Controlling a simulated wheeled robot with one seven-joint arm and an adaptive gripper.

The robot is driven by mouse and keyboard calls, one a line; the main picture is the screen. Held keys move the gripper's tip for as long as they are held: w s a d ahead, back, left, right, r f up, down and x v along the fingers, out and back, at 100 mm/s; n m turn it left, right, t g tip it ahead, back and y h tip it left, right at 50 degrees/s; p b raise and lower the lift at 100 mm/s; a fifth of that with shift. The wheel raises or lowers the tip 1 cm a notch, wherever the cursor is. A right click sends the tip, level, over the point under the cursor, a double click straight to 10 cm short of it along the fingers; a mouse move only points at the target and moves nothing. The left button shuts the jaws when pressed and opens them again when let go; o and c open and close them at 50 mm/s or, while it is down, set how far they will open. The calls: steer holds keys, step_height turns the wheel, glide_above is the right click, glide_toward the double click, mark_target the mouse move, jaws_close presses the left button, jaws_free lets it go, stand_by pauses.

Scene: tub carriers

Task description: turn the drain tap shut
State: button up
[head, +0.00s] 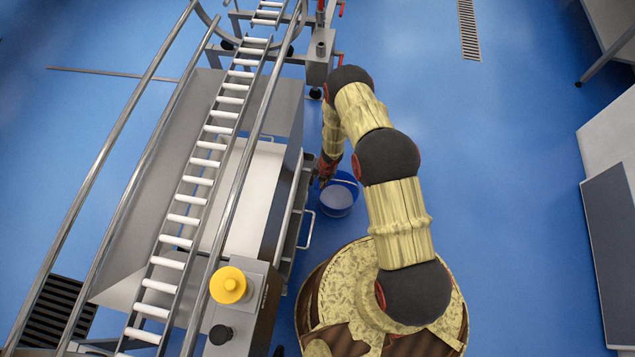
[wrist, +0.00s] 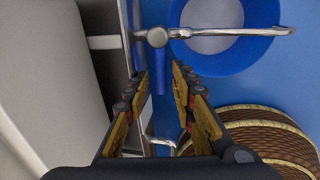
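The drain tap (wrist: 157,38) shows as a grey round metal hub at the top centre of the wrist view, beside the tub wall. A blue piece (wrist: 161,83), seemingly its lever, runs from the hub down the picture, between my finger lines. My gripper (wrist: 163,75) is open, one finger on each side of this blue piece; I see no clear contact. In the head view my gripper (head: 326,178) is small and dark beside the tub carrier, and the tap cannot be made out. A blue bucket (head: 353,190) stands on the floor there; it also shows beyond the tap in the wrist view (wrist: 262,50).
A thin metal bar (wrist: 235,32) crosses over the bucket. The tub carrier (head: 285,215) with a side handle (head: 308,230) stands left of my arm. A roller track (head: 205,163) with rails runs above it. Open blue floor (head: 500,200) lies to the right.

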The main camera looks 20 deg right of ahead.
stand_by(0.3)
step_height(320, 180, up, 8)
steer(key=d, duration=0.1)
steer(key=shift+s+d, duration=0.15)
steer(key=shift+s, duration=0.3)
steer(key=shift+f, duration=0.1)
stand_by(0.4)
